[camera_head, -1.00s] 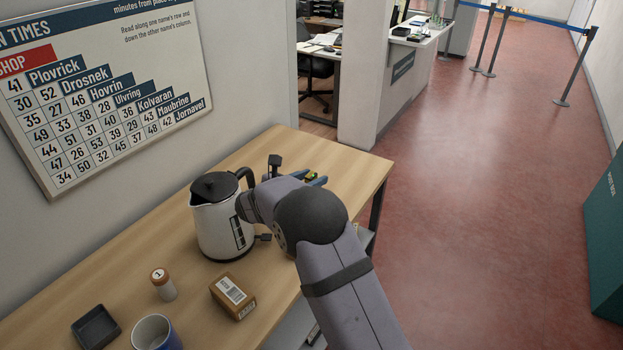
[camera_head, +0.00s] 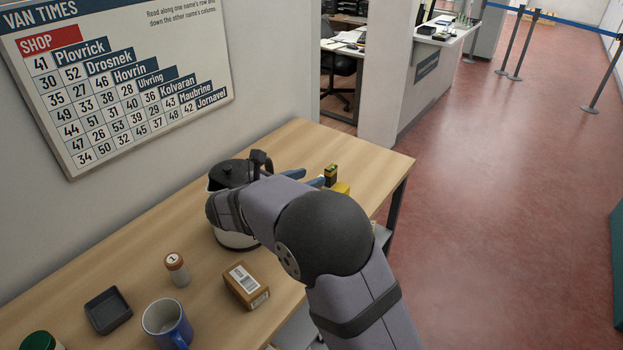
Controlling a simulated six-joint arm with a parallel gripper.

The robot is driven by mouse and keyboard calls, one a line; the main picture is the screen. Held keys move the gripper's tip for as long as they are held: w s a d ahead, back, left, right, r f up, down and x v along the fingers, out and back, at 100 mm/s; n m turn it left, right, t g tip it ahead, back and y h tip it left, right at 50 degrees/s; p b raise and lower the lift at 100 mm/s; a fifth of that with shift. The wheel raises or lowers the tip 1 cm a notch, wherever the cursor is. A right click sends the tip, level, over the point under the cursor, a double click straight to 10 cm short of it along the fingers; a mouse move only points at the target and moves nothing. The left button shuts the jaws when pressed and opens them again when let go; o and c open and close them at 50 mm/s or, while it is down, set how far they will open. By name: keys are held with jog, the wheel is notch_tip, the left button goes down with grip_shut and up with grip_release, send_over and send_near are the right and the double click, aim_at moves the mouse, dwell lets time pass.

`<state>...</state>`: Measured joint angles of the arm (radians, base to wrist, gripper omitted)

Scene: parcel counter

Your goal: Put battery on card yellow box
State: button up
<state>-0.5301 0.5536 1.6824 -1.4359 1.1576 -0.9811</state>
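A small green and yellow battery (camera_head: 330,174) with a dark top is upright at the far right of the counter. A yellow box (camera_head: 342,188) shows just below it, partly hidden by my arm. The battery appears to stand on the box, though the contact is not clear. My gripper (camera_head: 309,179) has blue fingers, just left of the battery. The fingers look spread, with nothing visible between them. My arm hides part of the gripper and of the counter there.
A white kettle (camera_head: 231,240) with a dark lid stands behind my arm, partly covered. A brown carton (camera_head: 246,286), a white cylinder with a brown top (camera_head: 177,270), a dark tray (camera_head: 107,310), a blue mug (camera_head: 167,322) and a green lid (camera_head: 40,341) are nearer. The counter's far end is clear.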

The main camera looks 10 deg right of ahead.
jog(key=s+d+f+m+g+y, duration=0.1)
jog(key=s+d+f+m+g, duration=0.3)
jog(key=s, duration=0.3)
jog(key=s+d+f+m+g+y, duration=0.1)
jog(key=s+d+f+m+g, duration=0.25)
jog(key=s+d+m, duration=0.35)
jog(key=s+a+f+m+g+y, duration=0.1)
jog(key=s+a+f+m+y, duration=0.1)
jog(key=s+m, duration=0.6)
jog(key=s+a+f+m+g+y, duration=0.1)
jog(key=s+a+f+m+y, duration=0.2)
jog(key=s+f+m+y, duration=0.2)
jog(key=s+m, duration=0.3)
jog(key=s, duration=0.3)
jog(key=shift+y, duration=0.4)
jog(key=shift+s, duration=0.1)
jog(key=shift+r+p, duration=0.85)
jog(key=shift+p, duration=0.05)
